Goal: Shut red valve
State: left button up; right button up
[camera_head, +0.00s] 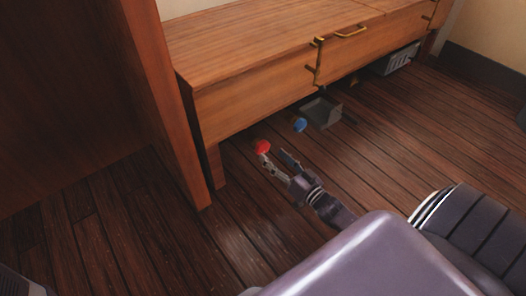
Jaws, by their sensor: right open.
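The red valve (262,146) is a small round red handle low under the front edge of the wooden cabinet. My right gripper (279,161) reaches toward it from the lower right. Its jaws are open, and one finger ends right at the lower edge of the red valve; I cannot tell whether it touches. The other finger is to the right of the valve. The valve's mount and underside are hidden. My left gripper is not in view.
A blue valve (300,125) sits right of the red one, beside a dark grey metal box (322,112). The wooden cabinet (270,98) overhangs them, with a panel post (172,130) at left. A grey vented unit (396,60) is farther right. The wooden floor in front is clear.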

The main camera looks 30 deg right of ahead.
aim_at(265, 149)
jog(key=w+b, duration=0.2)
jog(key=w, duration=0.1)
jog(key=w+b, duration=0.1)
jog(key=w, duration=0.1)
jog(key=shift+w+a+f, duration=0.1)
jog(key=shift+w+a, duration=0.1)
jog(key=shift+a, duration=0.1)
jog(key=shift+w, duration=0.5)
jog(key=shift+r, duration=0.2)
jog(key=shift+a, duration=0.1)
jog(key=c, duration=1.1)
jog(key=shift+c, duration=0.3)
